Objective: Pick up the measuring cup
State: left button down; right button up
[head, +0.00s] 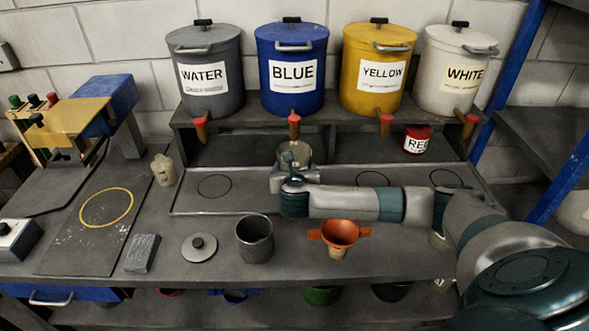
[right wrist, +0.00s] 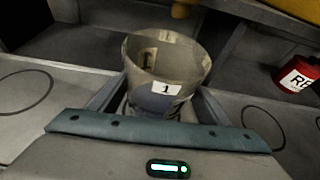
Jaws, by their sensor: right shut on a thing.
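The measuring cup (head: 294,152) is a clear, greyish cup below the blue container's spigot. In the right wrist view the cup (right wrist: 165,68) stands between my fingers, with a white label reading 1 on its side. My right gripper (head: 294,166) reaches in from the right and is shut on the cup. The cup looks upright. Its base is hidden behind the gripper, so I cannot tell whether it touches the tray. My left gripper is not in view.
Four lidded containers, WATER (head: 205,75), BLUE (head: 291,72), YELLOW (head: 377,72) and WHITE (head: 455,72), stand on the shelf with spigots overhanging. A red can (head: 417,140) sits right of the cup. A grey pot (head: 255,240) and orange funnel (head: 340,236) stand in front.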

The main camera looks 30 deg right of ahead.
jog(key=shift+r, duration=0.25)
jog(key=shift+d+r+b, duration=0.15)
jog(key=shift+d+b, duration=0.05)
jog(key=shift+b, duration=0.2)
jog(key=s+d+b, duration=0.1)
jog(key=s+d, duration=0.1)
jog(key=d, duration=0.1)
jog(key=s+d+b, duration=0.2)
jog(key=d, duration=0.2)
jog(key=s+d+b, duration=0.1)
jog(key=s+d, duration=0.1)
jog(key=d, duration=0.1)
jog(key=shift+s+d, duration=0.35)
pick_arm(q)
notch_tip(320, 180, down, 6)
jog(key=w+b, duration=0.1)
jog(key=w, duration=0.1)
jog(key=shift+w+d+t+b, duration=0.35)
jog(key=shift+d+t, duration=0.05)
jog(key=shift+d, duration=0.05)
pick_arm(e)
notch_tip(320, 180, up, 14)
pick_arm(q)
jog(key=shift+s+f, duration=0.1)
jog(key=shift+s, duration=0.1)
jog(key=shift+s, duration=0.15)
pick_arm(e)
jog(key=shift+s, duration=0.1)
